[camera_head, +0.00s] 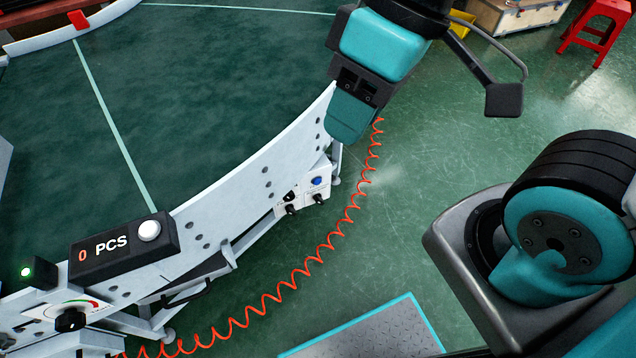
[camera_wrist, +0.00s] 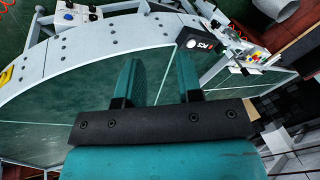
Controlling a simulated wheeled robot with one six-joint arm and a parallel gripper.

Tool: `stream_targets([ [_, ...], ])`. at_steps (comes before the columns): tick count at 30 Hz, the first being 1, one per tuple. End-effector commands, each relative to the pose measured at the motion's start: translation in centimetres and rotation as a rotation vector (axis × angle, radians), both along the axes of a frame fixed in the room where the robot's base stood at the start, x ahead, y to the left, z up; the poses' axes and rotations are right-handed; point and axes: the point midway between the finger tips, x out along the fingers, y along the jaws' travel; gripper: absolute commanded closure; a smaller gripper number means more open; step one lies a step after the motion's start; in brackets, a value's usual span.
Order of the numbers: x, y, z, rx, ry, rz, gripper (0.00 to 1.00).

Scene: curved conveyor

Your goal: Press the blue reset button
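The blue reset button (camera_head: 317,181) sits on a small white control box (camera_head: 304,194) on the outer side of the curved conveyor, beside black knobs. In the wrist view a small blue spot, seemingly the button (camera_wrist: 69,16), shows at the upper left. My gripper (camera_head: 350,122) is above and a little right of the button in the head view, apart from it. In the wrist view my gripper (camera_wrist: 156,78) has its two teal fingers apart with nothing between them, over the conveyor.
A black counter box (camera_head: 120,245) reading "0 PCS" with a white button stands on the conveyor rail (camera_head: 250,170). A dial panel (camera_head: 70,318) is at lower left. A coiled orange hose (camera_head: 300,272) runs along the conveyor. A red stool (camera_head: 594,30) stands far right.

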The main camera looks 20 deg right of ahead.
Motion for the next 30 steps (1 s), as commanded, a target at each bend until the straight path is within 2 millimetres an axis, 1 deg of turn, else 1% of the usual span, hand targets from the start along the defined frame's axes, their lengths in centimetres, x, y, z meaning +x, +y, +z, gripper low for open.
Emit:
stream_targets([
  [1, 0.0, 0.0, 0.0, 0.0, 0.0, 0.0, 0.78],
  [2, 0.0, 0.0, 0.0, 0.0, 0.0, 0.0, 0.85],
  [3, 0.0, 0.0, 0.0, 0.0, 0.0, 0.0, 0.94],
  [4, 0.0, 0.0, 0.0, 0.0, 0.0, 0.0, 1.0],
  [30, 0.0, 0.0, 0.0, 0.0, 0.0, 0.0, 1.0],
])
